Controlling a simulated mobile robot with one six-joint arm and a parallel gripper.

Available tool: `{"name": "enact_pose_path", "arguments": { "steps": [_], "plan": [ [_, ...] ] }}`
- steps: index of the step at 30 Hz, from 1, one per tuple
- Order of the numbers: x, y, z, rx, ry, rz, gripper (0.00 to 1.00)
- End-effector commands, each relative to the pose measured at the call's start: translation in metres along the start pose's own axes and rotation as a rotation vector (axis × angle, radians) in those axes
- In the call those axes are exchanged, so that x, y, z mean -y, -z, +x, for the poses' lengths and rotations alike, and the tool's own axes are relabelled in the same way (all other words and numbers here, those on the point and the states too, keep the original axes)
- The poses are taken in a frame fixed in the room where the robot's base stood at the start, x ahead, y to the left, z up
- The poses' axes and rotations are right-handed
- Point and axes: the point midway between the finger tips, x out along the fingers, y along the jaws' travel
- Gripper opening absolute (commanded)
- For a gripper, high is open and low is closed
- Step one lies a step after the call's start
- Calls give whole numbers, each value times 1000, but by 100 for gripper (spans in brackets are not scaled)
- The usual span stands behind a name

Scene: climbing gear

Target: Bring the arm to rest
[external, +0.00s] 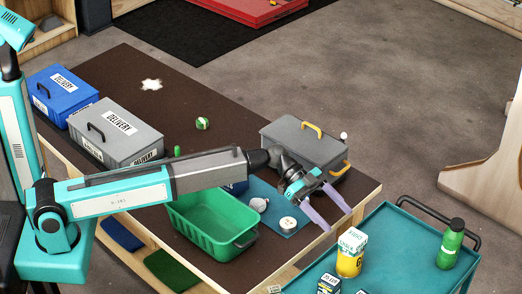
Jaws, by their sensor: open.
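My arm stretches to the right across the brown table (95,67), with its teal and grey links in view. My gripper (336,222) is at the table's right front edge, with its two purple fingers apart and nothing between them. It hangs over or beside a blue mat (262,192) that carries a round white-topped item (289,223) and a small grey item (259,204). I cannot tell the exact height of the fingers above the table.
A green bin (213,228) stands below my forearm. A grey box with a yellow handle (300,142) stands behind my gripper. Grey (117,132) and blue (62,93) delivery boxes stand at left. A teal cart (400,235) at right holds a yellow container (350,256) and green bottle (450,244).

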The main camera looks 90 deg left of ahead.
Motion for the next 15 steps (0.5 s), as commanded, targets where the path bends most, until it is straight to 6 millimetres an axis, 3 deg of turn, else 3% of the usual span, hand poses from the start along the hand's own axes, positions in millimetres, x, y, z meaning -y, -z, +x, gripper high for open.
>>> {"name": "enact_pose_path", "arguments": {
  "steps": [15],
  "plan": [
    [-6, 5, 5, -10, -3, -36, 69]
  ]
}}
